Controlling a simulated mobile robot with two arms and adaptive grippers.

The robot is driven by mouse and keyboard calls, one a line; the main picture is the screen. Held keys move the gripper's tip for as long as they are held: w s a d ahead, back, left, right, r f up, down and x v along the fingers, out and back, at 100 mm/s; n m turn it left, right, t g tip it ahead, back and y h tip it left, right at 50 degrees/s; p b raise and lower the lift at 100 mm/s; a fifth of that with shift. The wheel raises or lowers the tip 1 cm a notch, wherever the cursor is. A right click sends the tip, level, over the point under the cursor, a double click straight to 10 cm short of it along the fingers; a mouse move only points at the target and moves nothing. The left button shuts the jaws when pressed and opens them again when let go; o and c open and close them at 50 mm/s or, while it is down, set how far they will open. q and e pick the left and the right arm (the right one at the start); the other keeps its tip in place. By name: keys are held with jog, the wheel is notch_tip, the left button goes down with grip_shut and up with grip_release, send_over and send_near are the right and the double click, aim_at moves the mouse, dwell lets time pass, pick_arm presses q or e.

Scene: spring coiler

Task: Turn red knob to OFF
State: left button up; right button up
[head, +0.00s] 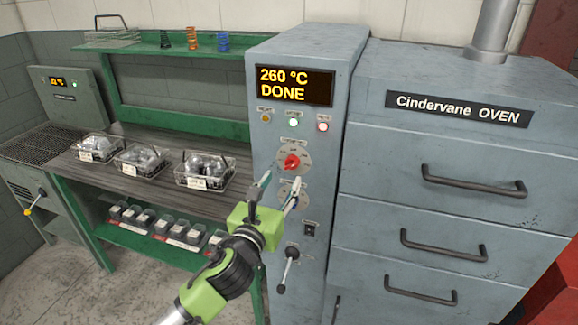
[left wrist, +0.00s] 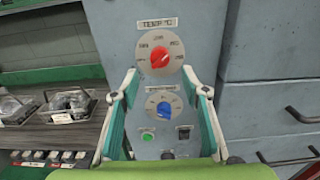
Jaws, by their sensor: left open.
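The red knob (head: 291,162) sits on a round grey dial on the control panel, under the display. It also shows in the left wrist view (left wrist: 159,57), below a label reading TEMP °C. My left gripper (head: 280,184) is open and empty in front of the panel, just below the red knob. In the left wrist view its fingers (left wrist: 163,88) stand on either side of the blue knob (left wrist: 164,104), below the red knob. Contact with the panel cannot be told.
The display (head: 294,86) reads 260 °C DONE. Indicator lights sit below it. A black lever (head: 288,265) sticks out lower on the panel. The Cindervane oven (head: 450,130) with drawer handles stands right. A bench with wire baskets (head: 205,170) stands left.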

aim_at(289, 168)
pick_arm(q)
jog(key=shift+p+x, duration=0.45)
jog(key=shift+x, duration=2.9)
jog(key=c, duration=1.1)
